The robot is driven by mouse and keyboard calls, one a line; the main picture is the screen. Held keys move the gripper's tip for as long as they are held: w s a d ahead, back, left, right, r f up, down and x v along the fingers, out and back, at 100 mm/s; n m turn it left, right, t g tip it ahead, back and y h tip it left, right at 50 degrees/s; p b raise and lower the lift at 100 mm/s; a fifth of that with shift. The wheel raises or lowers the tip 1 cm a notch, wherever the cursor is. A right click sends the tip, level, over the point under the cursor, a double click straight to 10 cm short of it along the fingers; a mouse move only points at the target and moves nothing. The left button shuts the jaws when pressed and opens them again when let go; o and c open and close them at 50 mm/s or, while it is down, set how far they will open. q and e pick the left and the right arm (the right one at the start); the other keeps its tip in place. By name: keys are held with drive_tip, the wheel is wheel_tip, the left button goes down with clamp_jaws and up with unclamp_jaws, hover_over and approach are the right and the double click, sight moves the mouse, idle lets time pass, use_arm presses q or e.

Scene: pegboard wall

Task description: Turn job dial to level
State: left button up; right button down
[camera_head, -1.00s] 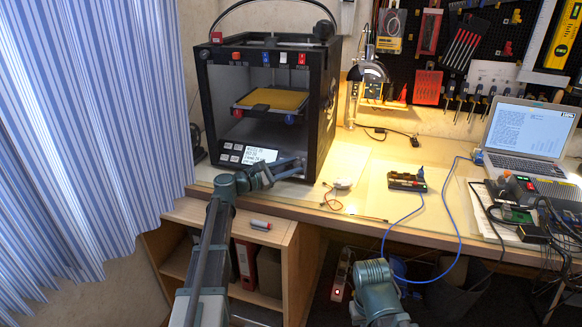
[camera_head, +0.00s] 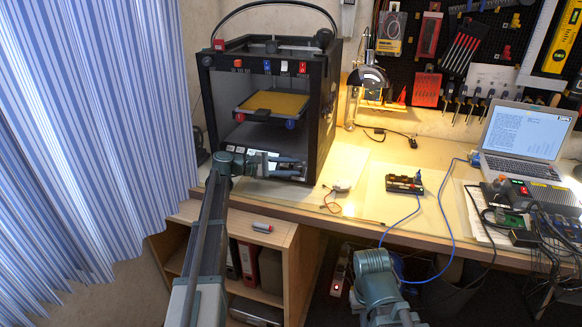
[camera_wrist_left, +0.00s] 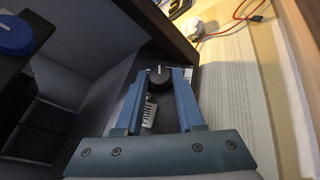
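The job dial, a black knob with a white pointer line (camera_wrist_left: 158,76), shows in the left wrist view. It is on the front panel of the black 3D printer (camera_head: 326,110), near its lower right corner. The pointer line runs roughly up and down in that view. My left gripper (camera_head: 304,167) is level at the front of the printer, and it also shows in the left wrist view (camera_wrist_left: 159,76). Its blue fingers are open, one on each side of the dial, with a small gap showing.
The yellow print bed (camera_head: 275,102) is inside the printer, with blue and red knobs under it. A white mouse-like object (camera_head: 341,186) and thin wires lie right of the printer. A circuit board (camera_head: 404,184) and a laptop (camera_head: 525,135) stand farther right. A striped curtain (camera_head: 90,130) hangs at left.

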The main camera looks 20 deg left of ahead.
use_arm(q)
drive_tip(key=o, duration=0.4)
drive_tip(key=p+v, duration=0.2)
drive_tip(key=v, duration=1.1)
drive_tip(key=shift+s+a+r+p, duration=0.1)
drive_tip(key=shift+s+a+p, duration=0.15)
drive_tip(key=shift+a+p, duration=0.15)
